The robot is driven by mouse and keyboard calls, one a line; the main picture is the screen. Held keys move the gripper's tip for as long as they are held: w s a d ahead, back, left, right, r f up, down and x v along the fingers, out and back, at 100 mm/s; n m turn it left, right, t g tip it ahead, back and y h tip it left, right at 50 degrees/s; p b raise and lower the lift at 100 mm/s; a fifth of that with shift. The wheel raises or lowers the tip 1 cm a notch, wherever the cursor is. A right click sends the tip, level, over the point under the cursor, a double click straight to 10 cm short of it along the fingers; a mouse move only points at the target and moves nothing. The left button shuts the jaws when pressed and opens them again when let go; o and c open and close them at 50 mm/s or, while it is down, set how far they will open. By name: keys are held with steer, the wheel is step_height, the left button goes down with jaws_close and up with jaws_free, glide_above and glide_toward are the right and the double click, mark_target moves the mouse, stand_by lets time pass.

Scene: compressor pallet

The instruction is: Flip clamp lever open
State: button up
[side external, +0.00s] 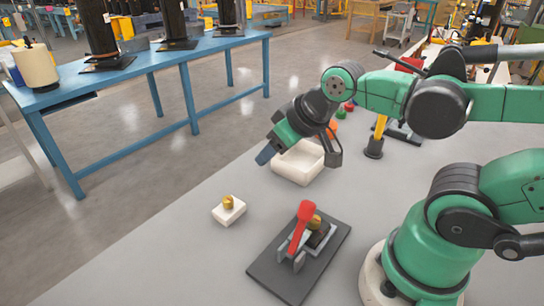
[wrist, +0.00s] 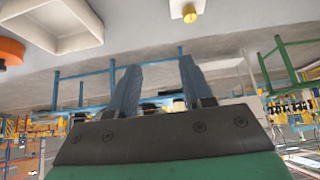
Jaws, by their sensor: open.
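The clamp stands on a dark grey base plate (side external: 268,272) near the front of the grey table. Its red lever (side external: 302,226) sticks up at a slant from a grey metal bracket. My gripper (side external: 264,155) is up and to the left of the clamp, above the table, pointing down and left. In the wrist view my gripper (wrist: 158,72) shows two blue-grey fingers spread apart with nothing between them. The clamp does not show in the wrist view.
A white block (side external: 229,212) with a brass knob lies left of the clamp. A white tray (side external: 290,172) sits behind my gripper and also shows in the wrist view (wrist: 98,22). A yellow post on a black base (side external: 374,148) stands farther right. Bare table lies between block and clamp.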

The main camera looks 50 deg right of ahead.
steer(key=shift+s+d+m, duration=0.1)
steer(key=shift+d+m, duration=0.05)
steer(key=shift+m, duration=0.25)
steer(key=c, duration=0.3)
steer(key=shift+s+d+r+m+g, duration=0.15)
steer(key=shift+s+d+m+g, duration=0.2)
steer(key=shift+m, duration=0.35)
jaws_close()
steer(key=s+d+r+m+g, duration=0.2)
steer(key=s+r+m+g, duration=0.2)
steer(key=m, duration=1)
steer(key=s+g, duration=0.1)
steer(key=s, duration=0.2)
steer(key=shift+s+d+g+y, duration=0.15)
steer(key=shift+d+g+y, duration=0.05)
steer(key=shift+g+y, duration=0.2)
